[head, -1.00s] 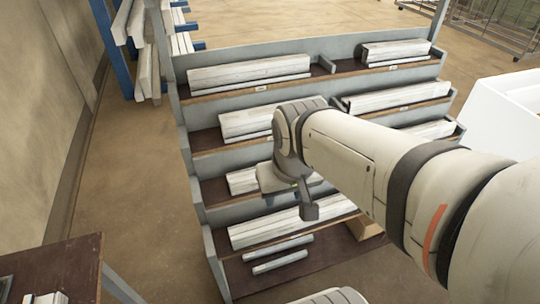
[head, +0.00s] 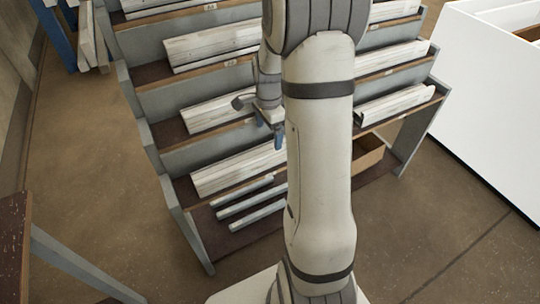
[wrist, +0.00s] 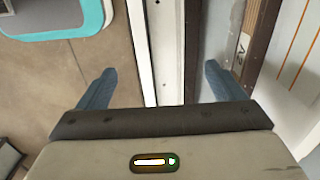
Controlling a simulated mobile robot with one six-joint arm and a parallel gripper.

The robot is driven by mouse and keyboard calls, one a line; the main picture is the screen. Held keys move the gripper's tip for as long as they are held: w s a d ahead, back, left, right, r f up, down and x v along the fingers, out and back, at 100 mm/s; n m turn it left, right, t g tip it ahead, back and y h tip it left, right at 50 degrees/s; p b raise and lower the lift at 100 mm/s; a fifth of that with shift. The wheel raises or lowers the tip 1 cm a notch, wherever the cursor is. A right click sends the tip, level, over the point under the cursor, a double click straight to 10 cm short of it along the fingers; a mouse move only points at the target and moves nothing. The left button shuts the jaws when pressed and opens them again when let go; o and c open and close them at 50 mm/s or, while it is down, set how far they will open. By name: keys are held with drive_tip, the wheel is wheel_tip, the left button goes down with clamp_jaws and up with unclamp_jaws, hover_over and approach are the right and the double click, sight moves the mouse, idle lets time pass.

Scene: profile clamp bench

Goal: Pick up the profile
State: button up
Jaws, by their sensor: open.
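Several pale profiles lie on the stepped rack. Loose single profiles (head: 257,215) lie side by side on its lowest shelf, in front of a stacked row of white profiles (head: 238,170). My gripper (head: 279,140) is over the lower shelves, partly hidden by my arm; its blue fingers point down. In the wrist view my gripper (wrist: 160,70) is open, with its two blue fingers apart. Long pale profile-like strips (wrist: 170,50) run through the space between the fingers. Nothing is visibly held; I cannot tell how far below the fingers the strips are.
The grey rack (head: 187,225) has wooden shelf edges and more profile stacks on upper tiers. A white bin (head: 480,90) stands at right. A brown table (head: 14,235) is at left. The floor between is clear.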

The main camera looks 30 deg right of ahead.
sight(269, 147)
wheel_tip(269, 147, down, 8)
drive_tip(key=shift+r+b, duration=0.1)
drive_tip(key=shift+b, duration=0.6)
drive_tip(key=shift+c, duration=0.3)
drive_tip(key=shift+w, duration=0.1)
drive_tip(key=c, duration=1.5)
drive_tip(key=shift+o, duration=0.2)
